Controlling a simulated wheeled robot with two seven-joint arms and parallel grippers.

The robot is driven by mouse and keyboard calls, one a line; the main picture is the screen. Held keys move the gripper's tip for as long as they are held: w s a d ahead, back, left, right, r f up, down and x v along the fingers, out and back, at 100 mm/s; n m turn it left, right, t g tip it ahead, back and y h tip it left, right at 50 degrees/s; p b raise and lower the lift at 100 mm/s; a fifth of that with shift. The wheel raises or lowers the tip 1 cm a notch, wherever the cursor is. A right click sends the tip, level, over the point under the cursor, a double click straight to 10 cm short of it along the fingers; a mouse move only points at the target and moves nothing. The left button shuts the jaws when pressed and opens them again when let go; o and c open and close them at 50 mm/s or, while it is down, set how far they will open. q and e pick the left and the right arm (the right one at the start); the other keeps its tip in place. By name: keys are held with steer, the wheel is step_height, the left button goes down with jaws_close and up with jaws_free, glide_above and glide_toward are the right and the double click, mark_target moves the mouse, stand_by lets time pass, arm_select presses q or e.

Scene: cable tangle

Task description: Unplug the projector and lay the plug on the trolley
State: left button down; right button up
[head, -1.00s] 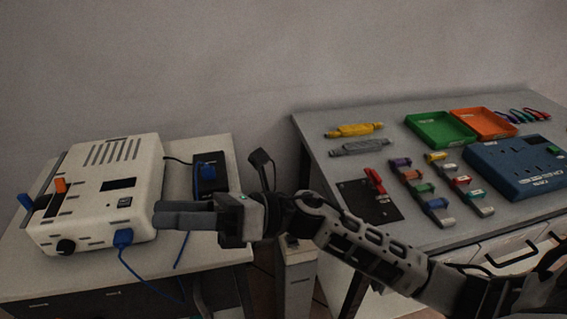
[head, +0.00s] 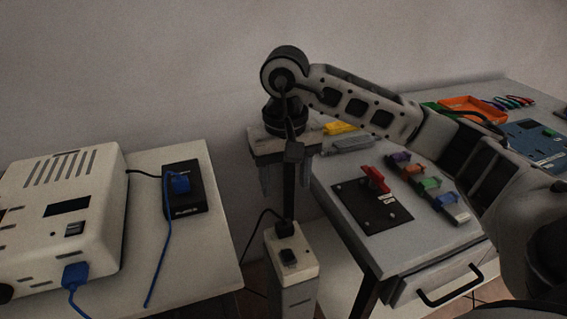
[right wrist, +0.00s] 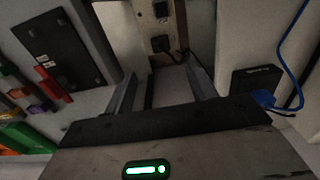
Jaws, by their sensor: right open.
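A cream box with vents, apparently the projector (head: 62,215), sits on the pale-topped trolley (head: 205,255) at the left in the head view. A dark plug (head: 285,228) sits in the upper part of a pale socket post (head: 292,298) between the trolley and the bench, with a black cable running down to the left. The plug also shows in the right wrist view (right wrist: 162,44). My right gripper (head: 286,200) is open and empty, fingers pointing down above the post, apart from the plug. My left gripper is not in view.
A black box (head: 185,205) with a blue plug (head: 180,183) stands on the trolley; its blue cable trails forward. Another blue plug (head: 76,274) is in the cream box's front. The bench (head: 420,245) at right holds a black panel (head: 365,215) with a red lever and several coloured parts.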

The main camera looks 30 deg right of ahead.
mark_target(285, 223)
step_height(285, 223, down, 12)
stand_by(0.4)
steer(key=c, duration=1.2)
